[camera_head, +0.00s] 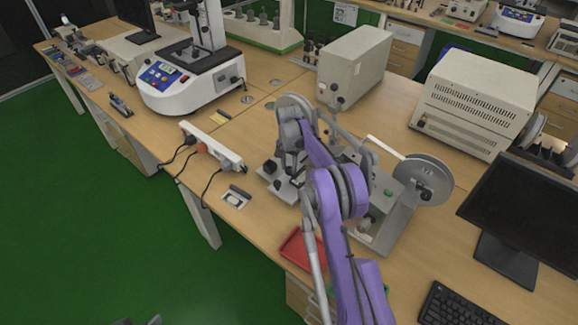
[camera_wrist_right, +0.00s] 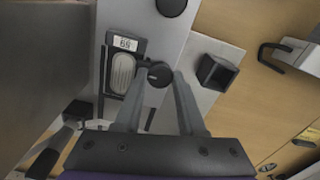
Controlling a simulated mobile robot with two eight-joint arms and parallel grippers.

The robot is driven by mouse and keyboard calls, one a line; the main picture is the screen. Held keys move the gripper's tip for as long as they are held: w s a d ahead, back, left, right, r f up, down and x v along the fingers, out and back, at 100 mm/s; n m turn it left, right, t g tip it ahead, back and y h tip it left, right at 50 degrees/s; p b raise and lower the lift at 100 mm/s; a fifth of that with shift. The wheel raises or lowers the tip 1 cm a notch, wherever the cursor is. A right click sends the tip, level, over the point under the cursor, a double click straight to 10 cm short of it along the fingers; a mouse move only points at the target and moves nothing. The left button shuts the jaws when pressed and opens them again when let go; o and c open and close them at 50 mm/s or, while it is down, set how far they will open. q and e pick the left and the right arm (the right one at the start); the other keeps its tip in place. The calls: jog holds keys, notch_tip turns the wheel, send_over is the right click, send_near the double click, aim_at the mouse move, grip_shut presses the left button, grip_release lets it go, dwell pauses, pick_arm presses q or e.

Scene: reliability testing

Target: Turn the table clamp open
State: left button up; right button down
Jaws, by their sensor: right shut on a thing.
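The table clamp is on the grey metal fixture (camera_head: 281,188) on the wooden bench, partly hidden behind my right arm. In the right wrist view a dark round clamp knob (camera_wrist_right: 160,74) sits between the fingertips of my right gripper (camera_wrist_right: 158,78), which is shut on it. Beside the knob is a grey plate with a small numbered label (camera_wrist_right: 126,44) and a pale oval part. In the head view my right gripper (camera_head: 291,150) points down at the fixture and is mostly covered by its wrist. Only small grey tips, likely my left gripper (camera_head: 146,321), show at the bottom edge.
A grey machine with a reel (camera_head: 423,180) stands close to the right of my arm. A red tray (camera_head: 301,250) lies at the front edge. A white power strip (camera_head: 212,147) with cables is to the left. In the wrist view a square black post (camera_wrist_right: 217,72) stands near the fingers.

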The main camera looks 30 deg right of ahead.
pick_arm(q)
jog(key=shift+f, duration=0.15)
pick_arm(e)
jog(key=shift+n, duration=0.3)
jog(key=n+b, duration=0.1)
jog(key=n, duration=0.2)
jog(key=shift+n, duration=0.3)
jog(key=n, duration=0.4)
jog(key=shift+n+b, duration=0.3)
jog(key=shift+b, duration=0.05)
jog(key=n, duration=0.4)
pick_arm(q)
jog(key=shift+s+f+b, duration=0.2)
jog(key=shift+s+f, duration=0.2)
jog(key=shift+f, duration=0.5)
jog(key=shift+s+f+b, duration=0.2)
jog(key=shift+s+f, duration=0.2)
jog(key=shift+f, duration=0.45)
pick_arm(e)
jog(key=shift+n, duration=2.5)
jog(key=c, duration=0.5)
grip_release()
